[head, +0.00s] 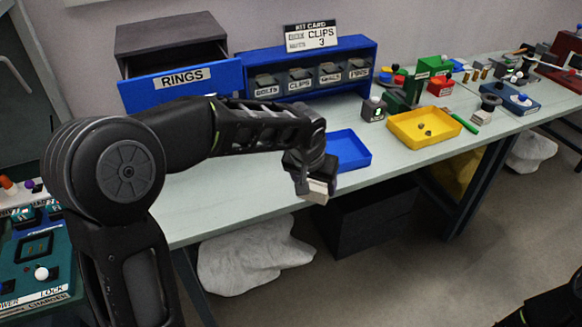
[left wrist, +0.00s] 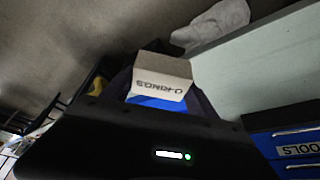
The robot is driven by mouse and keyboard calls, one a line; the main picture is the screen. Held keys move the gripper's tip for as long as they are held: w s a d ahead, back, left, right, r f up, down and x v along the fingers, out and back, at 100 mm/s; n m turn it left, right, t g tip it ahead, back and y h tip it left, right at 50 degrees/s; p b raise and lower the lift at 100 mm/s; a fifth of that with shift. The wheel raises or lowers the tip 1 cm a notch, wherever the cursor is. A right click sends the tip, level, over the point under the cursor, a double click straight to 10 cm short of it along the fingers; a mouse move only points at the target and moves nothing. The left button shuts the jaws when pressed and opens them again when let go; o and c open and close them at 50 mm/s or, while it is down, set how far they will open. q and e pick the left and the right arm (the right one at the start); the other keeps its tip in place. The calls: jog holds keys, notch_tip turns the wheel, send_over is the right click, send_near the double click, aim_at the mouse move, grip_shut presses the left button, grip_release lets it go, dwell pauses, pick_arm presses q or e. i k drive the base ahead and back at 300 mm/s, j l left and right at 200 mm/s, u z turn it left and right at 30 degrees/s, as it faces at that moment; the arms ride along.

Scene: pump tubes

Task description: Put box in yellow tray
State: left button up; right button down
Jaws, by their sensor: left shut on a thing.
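My left gripper (head: 308,180) is shut on a small box (head: 317,192) and holds it by the front edge of the table, left of the blue tray's near corner. In the left wrist view the box (left wrist: 161,77) is cardboard-coloured with a white side lettered "O-RINGS", and it sits between the fingers. The yellow tray (head: 402,139) is on the table farther right, with a few small dark items in it. My right gripper is out of view; only a dark part of my own body shows at the lower right corner.
A blue tray (head: 346,160) lies on the table behind the held box. A blue bin rack (head: 350,55) and a RINGS drawer (head: 182,84) stand at the back. A small grey device (head: 372,109) and a green-handled tool (head: 464,124) flank the yellow tray.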

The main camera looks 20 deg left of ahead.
aim_at(413, 137)
jog(key=i+l+z, duration=0.15)
jog(key=i+z, duration=0.3)
jog(key=i, duration=0.25)
jog(key=i+j+z, duration=0.1)
jog(key=i+z, duration=0.35)
jog(key=i, duration=0.3)
